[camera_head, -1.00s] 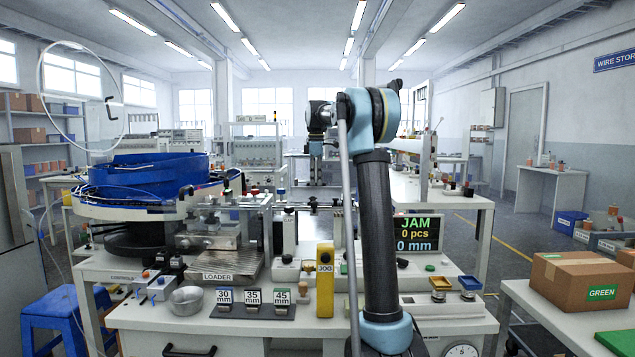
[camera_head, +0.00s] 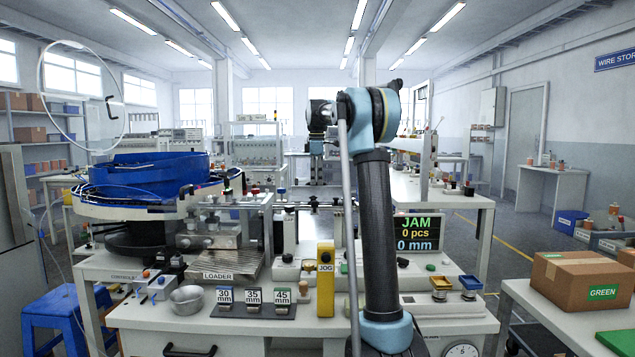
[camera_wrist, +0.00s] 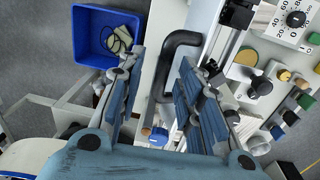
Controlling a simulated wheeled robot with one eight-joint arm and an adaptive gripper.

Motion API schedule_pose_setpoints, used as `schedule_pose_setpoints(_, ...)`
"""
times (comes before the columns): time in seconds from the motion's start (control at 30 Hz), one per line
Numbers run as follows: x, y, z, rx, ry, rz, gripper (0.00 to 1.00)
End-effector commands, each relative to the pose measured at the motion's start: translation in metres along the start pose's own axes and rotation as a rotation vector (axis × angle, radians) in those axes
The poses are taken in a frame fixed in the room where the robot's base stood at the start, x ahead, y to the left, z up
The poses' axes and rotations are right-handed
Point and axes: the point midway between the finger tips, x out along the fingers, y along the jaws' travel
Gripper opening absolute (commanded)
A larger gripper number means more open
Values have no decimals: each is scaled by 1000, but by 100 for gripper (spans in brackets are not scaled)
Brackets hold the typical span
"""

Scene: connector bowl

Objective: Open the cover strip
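My gripper (camera_wrist: 158,72) is open in the wrist view, its two blue-padded fingers apart. A black curved handle (camera_wrist: 182,40) shows between and beyond the fingers; I cannot tell how far off it is, and nothing is visibly gripped. A narrow track with several knobs (camera_head: 304,207) runs right from the blue bowl feeder (camera_head: 150,176). I cannot tell for sure which part is the cover strip. The screen (camera_head: 416,233) reads JAM, 0 pcs, 0 mm.
On the bench are a metal bowl (camera_head: 187,299), a yellow JOG box (camera_head: 325,280), marked 30, 35 and 45 mm blocks (camera_head: 253,304) and small cups (camera_head: 440,287). A blue bin (camera_wrist: 92,28) holds cables. A carton (camera_head: 582,280) sits on the right table.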

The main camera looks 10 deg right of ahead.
Motion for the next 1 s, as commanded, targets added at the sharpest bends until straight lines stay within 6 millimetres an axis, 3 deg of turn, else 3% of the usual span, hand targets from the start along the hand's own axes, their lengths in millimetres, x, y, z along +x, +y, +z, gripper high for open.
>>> schedule_pose_setpoints(0.6, -94, 1, 0, 0, 0, 0, 33)
schedule_pose_setpoints(0.8, -111, 1, 0, 0, 0, 0, 33)
schedule_pose_setpoints(1.0, -116, 1, 0, 0, 0, 0, 33)
